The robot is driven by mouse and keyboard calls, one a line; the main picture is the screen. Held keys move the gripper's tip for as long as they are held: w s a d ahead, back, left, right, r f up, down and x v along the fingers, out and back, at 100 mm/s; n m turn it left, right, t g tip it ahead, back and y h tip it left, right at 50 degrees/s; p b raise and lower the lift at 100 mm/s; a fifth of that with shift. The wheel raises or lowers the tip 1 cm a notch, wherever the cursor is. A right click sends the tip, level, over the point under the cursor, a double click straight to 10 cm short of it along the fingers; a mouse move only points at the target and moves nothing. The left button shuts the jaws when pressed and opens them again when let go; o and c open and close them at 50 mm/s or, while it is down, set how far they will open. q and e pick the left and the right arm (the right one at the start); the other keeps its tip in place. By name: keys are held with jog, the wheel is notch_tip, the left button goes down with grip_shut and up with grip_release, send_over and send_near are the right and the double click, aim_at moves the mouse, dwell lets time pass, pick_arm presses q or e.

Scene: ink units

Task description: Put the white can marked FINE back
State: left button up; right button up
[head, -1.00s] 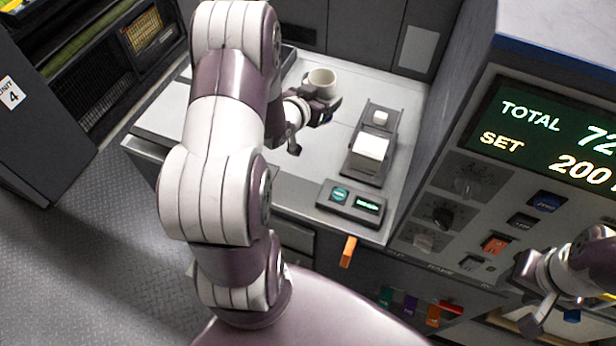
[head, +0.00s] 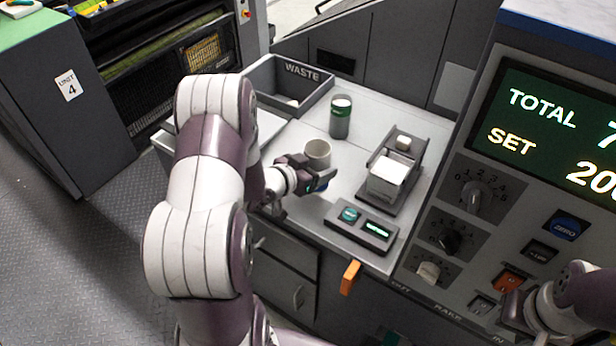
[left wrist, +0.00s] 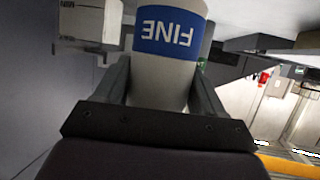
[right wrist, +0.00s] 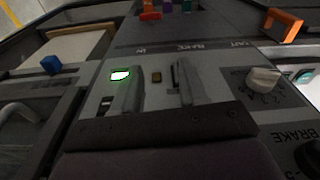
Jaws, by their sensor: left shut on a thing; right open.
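The white can marked FINE (head: 317,153) is in my left gripper (head: 318,180), over the grey counter (head: 287,160). In the left wrist view the can (left wrist: 168,75) sits between both fingers, its blue FINE label upside down in the picture. My left gripper is shut on it. I cannot tell how far its base is from the counter. My right gripper (head: 515,312) is at the lower right, by the control panel. In the right wrist view it (right wrist: 157,88) is open, with no object held between its fingers.
A green can with a pale top (head: 341,116) stands behind the held can. A WASTE bin (head: 258,78) is at the counter's back left. A device with a white block (head: 388,178) and a button box (head: 362,228) stand to the right. An orange lever (head: 350,277) sticks out in front.

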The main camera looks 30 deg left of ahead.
pick_arm(q)
jog(key=shift+w+a+f, duration=0.15)
jog(key=shift+a+f, duration=0.45)
jog(key=shift+a, duration=0.1)
jog(key=f, duration=0.4)
jog(key=shift+a+p, duration=0.2)
jog(key=shift+p, duration=0.1)
jog(key=shift+d+f, duration=0.15)
jog(key=o, duration=1.1)
